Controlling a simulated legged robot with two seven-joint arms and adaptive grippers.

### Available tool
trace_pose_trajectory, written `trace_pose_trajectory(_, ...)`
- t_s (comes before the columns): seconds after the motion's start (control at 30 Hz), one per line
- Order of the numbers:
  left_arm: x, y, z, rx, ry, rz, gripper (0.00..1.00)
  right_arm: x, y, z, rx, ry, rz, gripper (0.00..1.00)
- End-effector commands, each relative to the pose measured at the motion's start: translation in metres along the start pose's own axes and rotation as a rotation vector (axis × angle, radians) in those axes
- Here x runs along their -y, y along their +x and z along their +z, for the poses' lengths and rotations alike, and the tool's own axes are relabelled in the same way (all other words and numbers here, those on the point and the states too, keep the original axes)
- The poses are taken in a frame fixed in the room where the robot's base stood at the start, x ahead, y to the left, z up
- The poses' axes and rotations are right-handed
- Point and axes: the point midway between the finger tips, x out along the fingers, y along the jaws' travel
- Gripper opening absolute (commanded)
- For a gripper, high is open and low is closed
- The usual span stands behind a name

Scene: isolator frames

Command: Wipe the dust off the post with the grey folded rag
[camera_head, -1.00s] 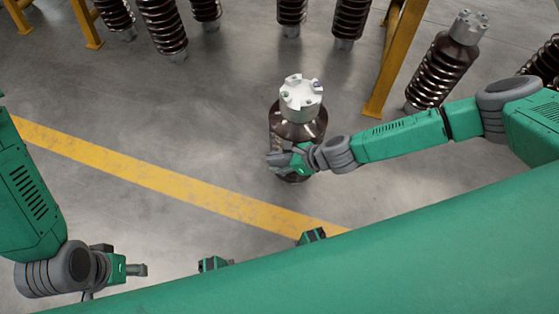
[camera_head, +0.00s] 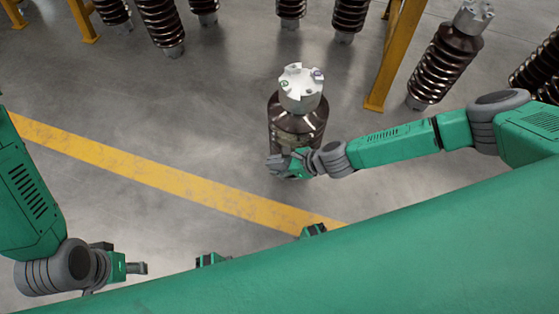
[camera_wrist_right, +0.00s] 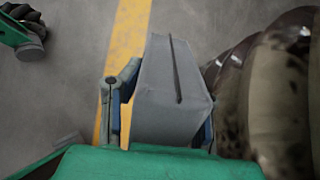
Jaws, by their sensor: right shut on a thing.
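The post (camera_head: 299,128) is a dark brown, glossy ribbed insulator standing upright on the floor, with a pale metal cap on top. In the right wrist view the post (camera_wrist_right: 282,95) fills the right side, with a beige dusty coating and dark patches. My right gripper (camera_head: 279,164) is at the near side of the post, low on its body. It is shut on the grey folded rag (camera_wrist_right: 172,88), which lies close beside the post; I cannot tell whether they touch. My left gripper (camera_head: 138,268) is away at the lower left, seemingly empty; its jaw opening is unclear.
Several similar brown insulators (camera_head: 445,66) stand at the back and right. Yellow frame legs (camera_head: 396,58) rise behind the post. A yellow floor line (camera_head: 160,177) crosses the grey floor. The floor left of the post is clear.

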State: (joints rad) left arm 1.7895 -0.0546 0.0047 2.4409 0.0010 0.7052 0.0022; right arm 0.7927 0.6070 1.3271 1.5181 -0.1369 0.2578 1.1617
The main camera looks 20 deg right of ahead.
Motion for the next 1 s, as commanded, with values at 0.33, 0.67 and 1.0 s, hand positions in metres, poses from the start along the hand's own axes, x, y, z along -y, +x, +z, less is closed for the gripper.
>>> trace_pose_trajectory(0.33,0.0,-0.002,0.0,0.0,0.0,0.0,0.4,-0.001,0.007,-0.006,0.001,-0.001,0.001,0.06)
trace_pose_trajectory(0.67,0.0,-0.02,-0.001,0.0,0.0,0.0,0.4,-0.003,-0.013,0.014,0.001,0.0,0.001,0.06)
trace_pose_trajectory(1.0,0.0,-0.029,-0.002,0.0,0.0,0.0,0.4,-0.004,-0.022,0.024,0.001,0.0,0.002,0.06)
